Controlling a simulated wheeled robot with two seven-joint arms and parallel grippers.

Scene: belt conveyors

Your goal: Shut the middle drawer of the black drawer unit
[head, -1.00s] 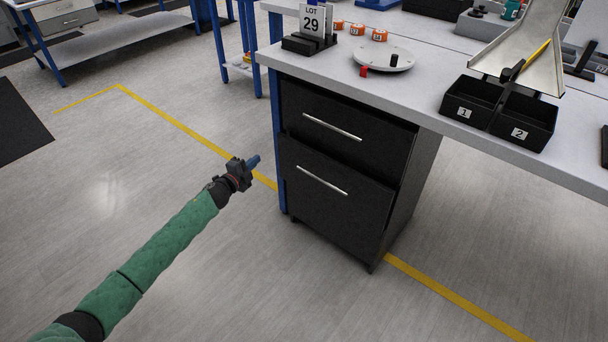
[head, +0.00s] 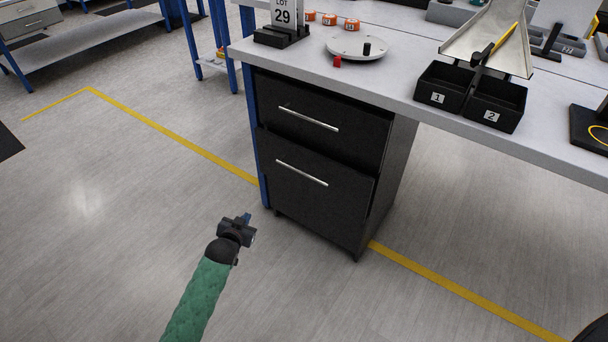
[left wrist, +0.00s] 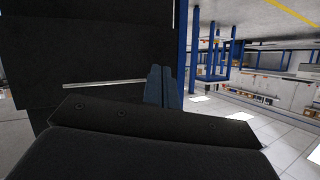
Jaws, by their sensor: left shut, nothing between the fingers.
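The black drawer unit (head: 398,185) stands under the grey bench in the head view. Two drawer fronts with silver bar handles show: an upper front (head: 345,122) and a lower, taller front (head: 335,200). The lower front appears to stick out a little past the upper one. No third front can be made out. My left gripper (head: 247,217) is low, in front of and left of the unit, apart from it. In the left wrist view its blue fingers (left wrist: 163,88) are together and empty, with a black front and bar handle (left wrist: 105,84) beyond. My right gripper is out of view.
The bench top (head: 400,80) overhangs the unit and holds a round plate (head: 357,46), a lot sign (head: 283,18) and numbered black bins (head: 470,95). A blue bench leg (head: 257,140) stands at the unit's left. The floor in front is clear, crossed by a yellow line (head: 160,131).

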